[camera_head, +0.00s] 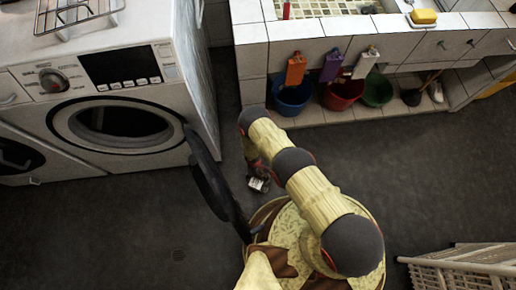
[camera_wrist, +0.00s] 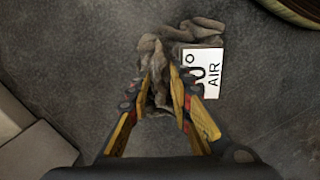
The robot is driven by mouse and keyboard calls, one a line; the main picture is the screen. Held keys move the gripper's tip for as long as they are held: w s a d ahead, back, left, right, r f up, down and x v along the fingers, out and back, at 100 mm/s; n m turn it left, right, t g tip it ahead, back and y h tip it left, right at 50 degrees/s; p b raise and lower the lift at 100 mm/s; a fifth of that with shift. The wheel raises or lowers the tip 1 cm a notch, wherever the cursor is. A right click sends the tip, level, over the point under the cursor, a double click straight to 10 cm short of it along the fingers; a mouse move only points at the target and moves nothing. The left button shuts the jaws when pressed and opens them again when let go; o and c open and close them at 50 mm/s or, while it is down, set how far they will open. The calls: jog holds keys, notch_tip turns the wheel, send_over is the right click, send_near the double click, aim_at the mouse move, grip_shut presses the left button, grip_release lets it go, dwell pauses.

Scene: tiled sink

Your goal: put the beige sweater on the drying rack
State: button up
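A crumpled grey-brown cloth (camera_wrist: 200,32) lies on the dark floor in the wrist view. I cannot tell for certain that it is the beige sweater. A white label (camera_wrist: 203,73) marked "AIR" lies against its right side and also shows in the head view (camera_head: 259,184). My gripper (camera_wrist: 162,75) points down at the floor, with its fingers drawn close around a bunched part of the cloth. In the head view it is mostly hidden beneath my arm. A metal wire rack (camera_head: 75,14) stands on the washing machine at the top left.
The washing machine (camera_head: 60,57) has its round door (camera_head: 208,170) swung open beside my arm. Blue (camera_head: 292,98), red (camera_head: 342,94) and green (camera_head: 378,90) buckets stand under the tiled sink. A pale slatted item (camera_head: 460,272) is at the lower right. Floor between is clear.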

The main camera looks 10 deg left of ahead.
grip_shut()
dwell(0.9)
